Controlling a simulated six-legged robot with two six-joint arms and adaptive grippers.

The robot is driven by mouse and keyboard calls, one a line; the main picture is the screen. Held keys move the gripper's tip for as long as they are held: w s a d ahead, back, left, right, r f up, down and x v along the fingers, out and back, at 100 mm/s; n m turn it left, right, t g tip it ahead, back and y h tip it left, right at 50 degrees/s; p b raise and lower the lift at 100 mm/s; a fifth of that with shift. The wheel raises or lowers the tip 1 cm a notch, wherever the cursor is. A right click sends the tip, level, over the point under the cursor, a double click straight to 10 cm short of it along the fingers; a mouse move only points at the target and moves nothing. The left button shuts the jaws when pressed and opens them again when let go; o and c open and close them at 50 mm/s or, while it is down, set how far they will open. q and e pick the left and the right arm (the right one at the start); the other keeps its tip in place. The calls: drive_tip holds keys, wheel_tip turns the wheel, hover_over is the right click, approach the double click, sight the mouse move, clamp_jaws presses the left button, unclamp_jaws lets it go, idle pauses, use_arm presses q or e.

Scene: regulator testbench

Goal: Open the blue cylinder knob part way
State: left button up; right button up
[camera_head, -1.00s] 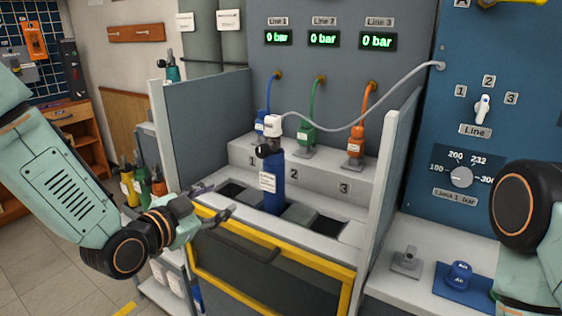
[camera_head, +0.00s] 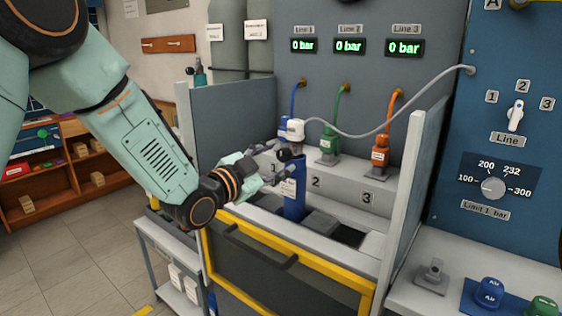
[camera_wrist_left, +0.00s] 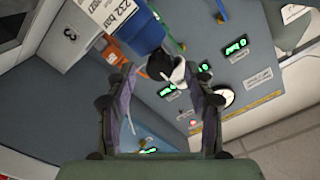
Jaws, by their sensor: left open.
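The blue cylinder (camera_head: 293,198) stands upright in the testbench, with a white fitting (camera_head: 293,130) and a grey hose at its top. Its dark knob (camera_head: 284,155) sits at the neck, below the fitting. My left gripper (camera_head: 272,166) is open just left of the cylinder's neck, its fingers toward the knob. In the left wrist view the blue cylinder (camera_wrist_left: 142,32) comes in from the top, and the black knob (camera_wrist_left: 158,66) shows between the two open fingertips, apparently untouched. The knob's exact depth between the fingers cannot be told. My right gripper is out of view.
Green (camera_head: 328,150) and orange (camera_head: 380,155) regulators stand on the shelf behind. The bench's side panel (camera_head: 402,205) and yellow front frame (camera_head: 310,268) bound the space. The hose arcs right to the blue panel (camera_head: 455,130). Displays read 0 bar.

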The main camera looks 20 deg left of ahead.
use_arm(q)
drive_tip(key=shift+x, duration=0.95)
drive_tip(key=shift+s, duration=0.1)
drive_tip(key=shift+c, duration=0.2)
drive_tip(key=shift+c, duration=0.6)
clamp_jaws()
